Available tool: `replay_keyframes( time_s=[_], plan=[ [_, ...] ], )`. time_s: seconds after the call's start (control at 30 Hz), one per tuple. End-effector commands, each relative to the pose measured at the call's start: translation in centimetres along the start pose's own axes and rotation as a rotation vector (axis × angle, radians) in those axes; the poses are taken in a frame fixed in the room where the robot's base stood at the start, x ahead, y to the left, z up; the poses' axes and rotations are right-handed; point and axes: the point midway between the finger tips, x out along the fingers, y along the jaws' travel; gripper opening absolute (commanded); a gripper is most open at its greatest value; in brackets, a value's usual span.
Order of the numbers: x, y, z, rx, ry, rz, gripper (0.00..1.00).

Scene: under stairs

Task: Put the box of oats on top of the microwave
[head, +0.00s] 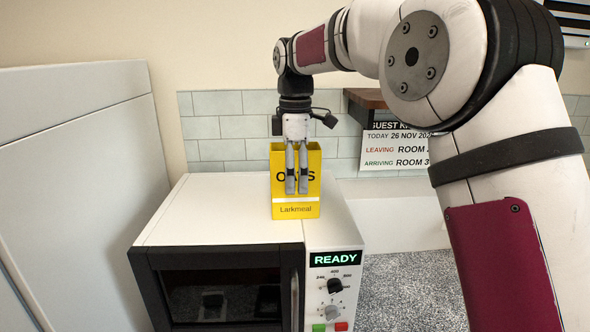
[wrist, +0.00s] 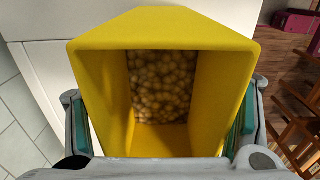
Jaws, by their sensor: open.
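The yellow box of oats (head: 296,211) stands upright on the right part of the white microwave's top (head: 215,215) in the head view. It appears to rest on that surface. In the wrist view the box (wrist: 160,28) is open at the top, with lumpy brown contents inside. My gripper (head: 297,190) is above and around the box, fingers pointing down. In the wrist view its fingers lie on either side of the box, open; any slight contact is hard to tell.
The microwave's front has a dark door and a panel reading READY (head: 335,259). A tall pale cabinet (head: 80,190) stands at left. A speckled counter (head: 405,290) is at right, with a sign (head: 395,150) on the wall behind. The microwave's top left is clear.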

Motion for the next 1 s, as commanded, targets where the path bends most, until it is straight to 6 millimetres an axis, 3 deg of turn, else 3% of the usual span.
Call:
replay_keyframes(
  time_s=[0.17,0.63,1.0],
  plan=[
    [-1.3,0.2,0.0,0.0,0.001,0.005,0.74],
    [-9.8,0.2,0.0,0.0,0.002,0.004,0.74],
    [-12.0,0.0,0.0,0.0,0.001,0.0,0.74]
  ],
)
